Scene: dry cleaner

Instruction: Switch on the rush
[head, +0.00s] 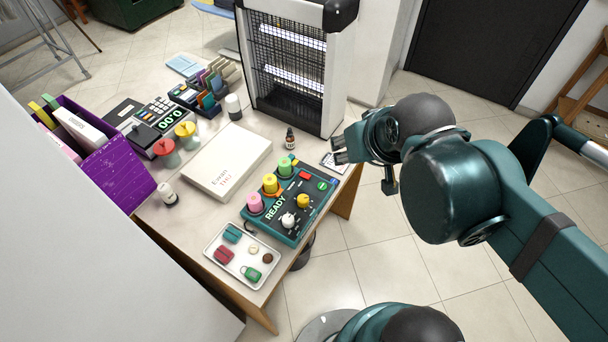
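A dark teal control panel (290,237) marked READY lies near the table's right front edge. A yellow knob (303,201) and a white knob (288,220) sit nearer the front. No label reading "rush" is legible. My gripper (338,151) is above the table's right edge, beyond the panel and apart from it; its finger opening is too small to judge.
A white tray (225,268) with small coloured items lies left of the panel. A register (150,125) and purple bin (118,172) fill the left.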

